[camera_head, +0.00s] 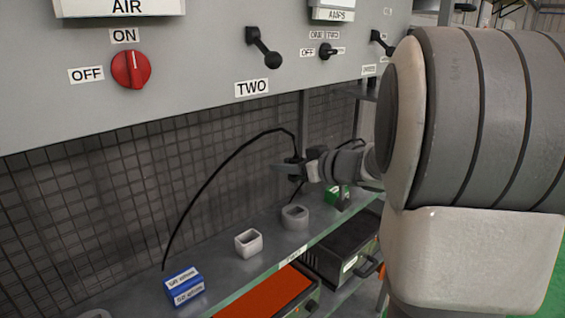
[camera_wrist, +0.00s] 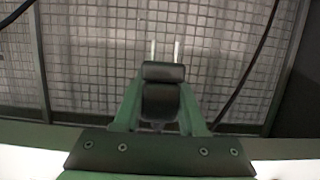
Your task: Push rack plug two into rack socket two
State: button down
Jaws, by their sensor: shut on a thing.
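My gripper (camera_head: 297,168) is at the centre of the head view, in front of the tiled wall and above the shelf. It is shut on a black plug (camera_wrist: 163,95), which I take to be rack plug two; no label on it is readable. In the wrist view, two pale prongs stick out of the plug past the fingers, towards the grid wall. In the head view, the prongs point left and a black cable (camera_head: 215,178) arches from the plug down to the shelf. I cannot tell which thing is rack socket two. A white square holder (camera_head: 248,243) and a grey round holder (camera_head: 294,217) stand on the shelf, apart from the plug.
A grey panel (camera_head: 200,70) overhangs with a red knob (camera_head: 131,69), a black lever (camera_head: 264,48) and a "TWO" label (camera_head: 251,87). A blue block (camera_head: 184,287) lies on the shelf at the left and a green block (camera_head: 333,195) at the right. My arm covers the right side.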

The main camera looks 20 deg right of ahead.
jog(key=shift+f+b, duration=2.05)
jog(key=shift+f, duration=0.8)
jog(key=shift+p, duration=0.95)
jog(key=shift+f+b, duration=1.45)
jog(key=shift+f, duration=0.75)
jog(key=shift+c, duration=1.9)
grip_release()
jog(key=shift+s, duration=0.1)
jog(key=v, duration=1.7)
jog(key=shift+r, duration=0.15)
